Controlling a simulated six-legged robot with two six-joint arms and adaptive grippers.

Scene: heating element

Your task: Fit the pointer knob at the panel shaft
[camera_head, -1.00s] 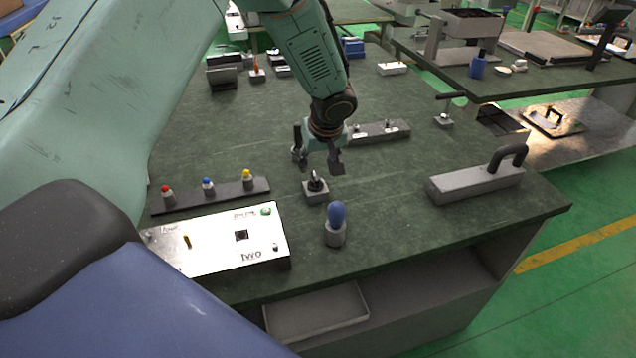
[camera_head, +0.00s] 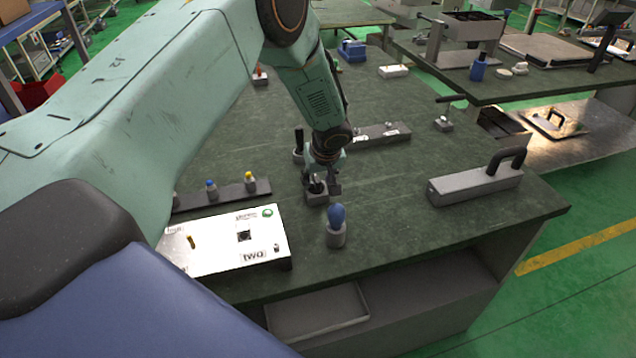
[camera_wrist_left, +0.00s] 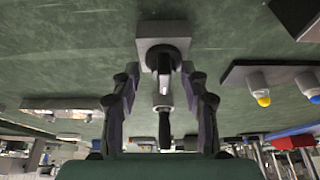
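The black pointer knob (camera_head: 317,185) stands in a small grey block near the middle of the bench; it also shows in the left wrist view (camera_wrist_left: 164,62). My left gripper (camera_head: 321,184) is low over that block. In the left wrist view its two fingers (camera_wrist_left: 163,78) are spread, one on each side of the knob, with gaps visible. The white panel (camera_head: 210,255), marked "two", lies at the front left of the bench. A thin brass-coloured shaft (camera_head: 191,242) stands up from it, bare. My right gripper is not in view.
A blue-topped peg (camera_head: 337,217) stands close in front of the knob block. A black-handled tool (camera_head: 299,142) stands just behind the gripper. A dark rail with coloured lamps (camera_head: 226,193) lies behind the panel. A grey block with a handle (camera_head: 478,184) is at right.

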